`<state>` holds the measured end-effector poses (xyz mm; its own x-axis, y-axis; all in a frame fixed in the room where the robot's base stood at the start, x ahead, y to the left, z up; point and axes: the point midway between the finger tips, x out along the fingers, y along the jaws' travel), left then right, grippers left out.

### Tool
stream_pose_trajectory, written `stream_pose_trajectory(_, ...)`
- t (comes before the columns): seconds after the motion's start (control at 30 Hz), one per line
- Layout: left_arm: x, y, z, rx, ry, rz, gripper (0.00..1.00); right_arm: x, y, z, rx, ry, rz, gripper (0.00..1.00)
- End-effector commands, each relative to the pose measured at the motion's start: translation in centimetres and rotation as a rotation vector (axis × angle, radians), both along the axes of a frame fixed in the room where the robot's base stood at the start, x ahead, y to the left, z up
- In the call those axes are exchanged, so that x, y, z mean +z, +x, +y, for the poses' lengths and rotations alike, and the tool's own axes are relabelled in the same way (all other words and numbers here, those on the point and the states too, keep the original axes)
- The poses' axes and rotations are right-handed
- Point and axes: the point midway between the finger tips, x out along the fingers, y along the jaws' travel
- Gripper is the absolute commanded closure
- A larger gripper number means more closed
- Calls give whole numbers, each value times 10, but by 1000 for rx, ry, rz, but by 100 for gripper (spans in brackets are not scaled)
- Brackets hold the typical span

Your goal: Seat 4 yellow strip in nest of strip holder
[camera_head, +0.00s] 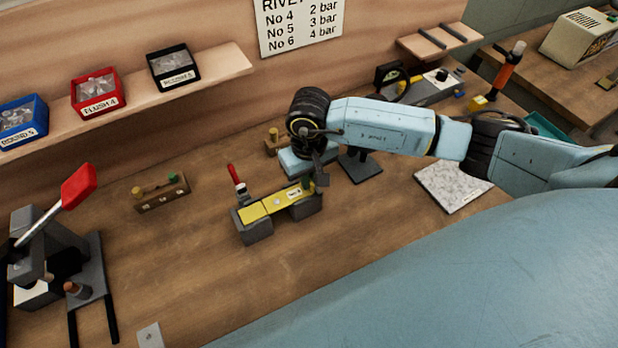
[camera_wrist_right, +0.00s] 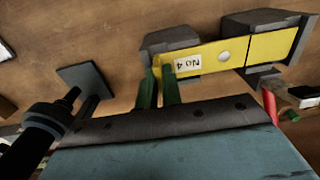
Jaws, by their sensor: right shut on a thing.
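The yellow strip (camera_head: 278,203) carries a white No 4 label and lies along the grey strip holder (camera_head: 258,231) in the middle of the bench. I cannot tell whether the strip is fully down in the nest. My left gripper is not in view.
A red-handled clamp (camera_head: 236,175) stands at the holder's back left. A small wooden block with pegs (camera_head: 160,193) is to the left, and a red-handled press (camera_head: 50,250) is farther left. A white patterned pad (camera_head: 452,187) lies right. The bench front is mostly clear.

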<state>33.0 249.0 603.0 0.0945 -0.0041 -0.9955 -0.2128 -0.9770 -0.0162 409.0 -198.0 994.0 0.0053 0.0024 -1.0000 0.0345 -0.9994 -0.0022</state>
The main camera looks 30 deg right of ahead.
Motion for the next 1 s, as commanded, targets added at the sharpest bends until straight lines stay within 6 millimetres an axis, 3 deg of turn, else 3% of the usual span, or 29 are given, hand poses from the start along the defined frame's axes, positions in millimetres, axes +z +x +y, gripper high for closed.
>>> stream_pose_trajectory(0.2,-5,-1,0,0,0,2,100,-9,-3,0,-1,-2,7,100)
stream_pose_trajectory(0.23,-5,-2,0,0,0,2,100,-9,-3,0,-2,-2,8,92)
stream_pose_trajectory(0.4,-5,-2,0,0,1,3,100,-11,-4,-1,-1,-5,12,71)
stream_pose_trajectory(1.0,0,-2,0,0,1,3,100,-8,-5,-6,-3,-16,13,71)
